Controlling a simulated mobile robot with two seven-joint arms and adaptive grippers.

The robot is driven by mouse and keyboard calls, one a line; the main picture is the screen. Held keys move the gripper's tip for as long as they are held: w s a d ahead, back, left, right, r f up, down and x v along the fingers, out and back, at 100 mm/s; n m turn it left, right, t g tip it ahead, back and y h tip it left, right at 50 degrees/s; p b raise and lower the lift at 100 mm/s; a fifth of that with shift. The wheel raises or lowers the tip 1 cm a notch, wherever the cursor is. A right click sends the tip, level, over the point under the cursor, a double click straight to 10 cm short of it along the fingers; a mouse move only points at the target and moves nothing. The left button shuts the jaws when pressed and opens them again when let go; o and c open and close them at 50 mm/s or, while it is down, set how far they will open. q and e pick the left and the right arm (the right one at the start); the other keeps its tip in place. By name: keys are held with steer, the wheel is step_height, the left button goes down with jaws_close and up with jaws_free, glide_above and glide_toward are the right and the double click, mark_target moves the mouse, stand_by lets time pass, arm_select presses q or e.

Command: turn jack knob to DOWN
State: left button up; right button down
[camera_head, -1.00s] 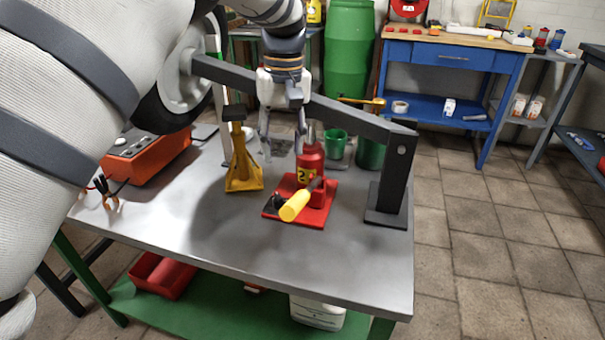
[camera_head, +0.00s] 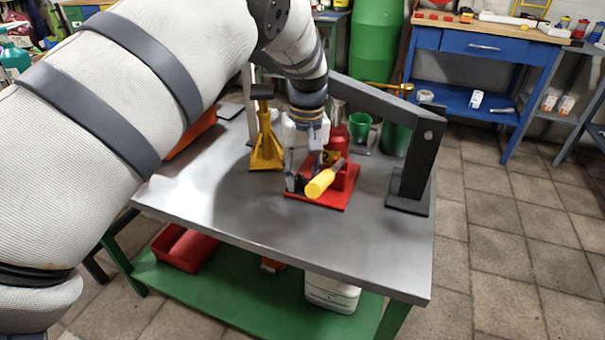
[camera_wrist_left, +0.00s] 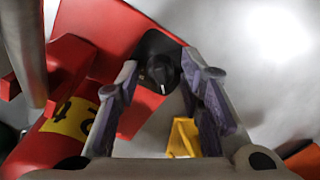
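The red jack (camera_head: 337,140) stands on its red base plate (camera_head: 330,199) on the grey table, with a yellow-handled lever (camera_head: 322,182) sticking out toward the front. The black jack knob (camera_wrist_left: 162,73) sits on a dark square plate at a corner of the base; a pale pointer line shows on it. Contact cannot be told. My right gripper is not in view.
A yellow jack stand (camera_head: 266,145) is left of the jack. A dark grey arm (camera_head: 375,100) and post (camera_head: 416,165) stand behind and right. A green cup (camera_head: 359,127) is behind. The table's front (camera_head: 270,225) is clear.

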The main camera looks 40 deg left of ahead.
arm_select(q)
jaws_close()
